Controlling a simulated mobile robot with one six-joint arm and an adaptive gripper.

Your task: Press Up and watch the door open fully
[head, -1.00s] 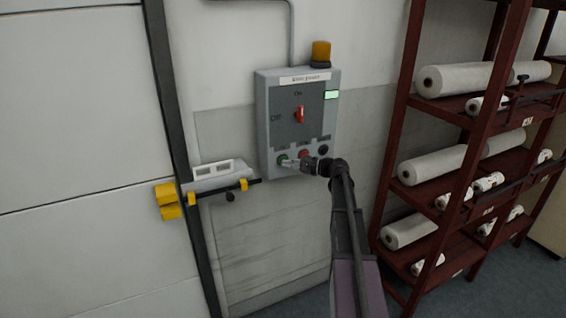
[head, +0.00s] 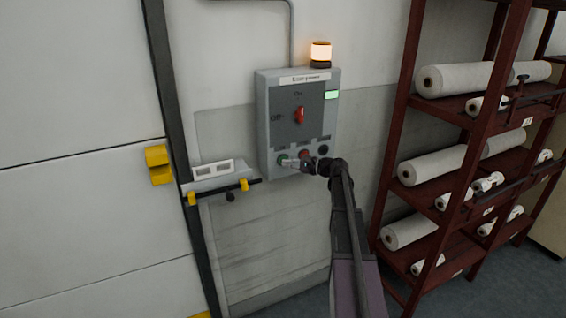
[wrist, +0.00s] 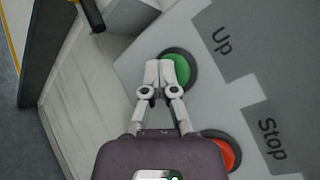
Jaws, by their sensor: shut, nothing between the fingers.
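The grey control box (head: 262,120) hangs on the wall, its red switch (head: 299,115) upright at On. My gripper (wrist: 160,66) is shut and empty, its fingertips against the green button (wrist: 181,70) beside the "Up" label (wrist: 222,42). In the head view my gripper (head: 286,163) covers part of that button. The red Stop button (wrist: 228,154) is just below it in the wrist view. The white panelled door (head: 75,100) fills the left of the head view, partly raised, with a yellow handle (head: 158,165) at its right edge.
A lamp (head: 320,53) on the box glows orange. A dark door rail (head: 165,80) and a ledge with a black bar and yellow clips (head: 215,180) are left of the box. A dark red rack (head: 395,150) with white rolls (head: 432,165) stands close on the right.

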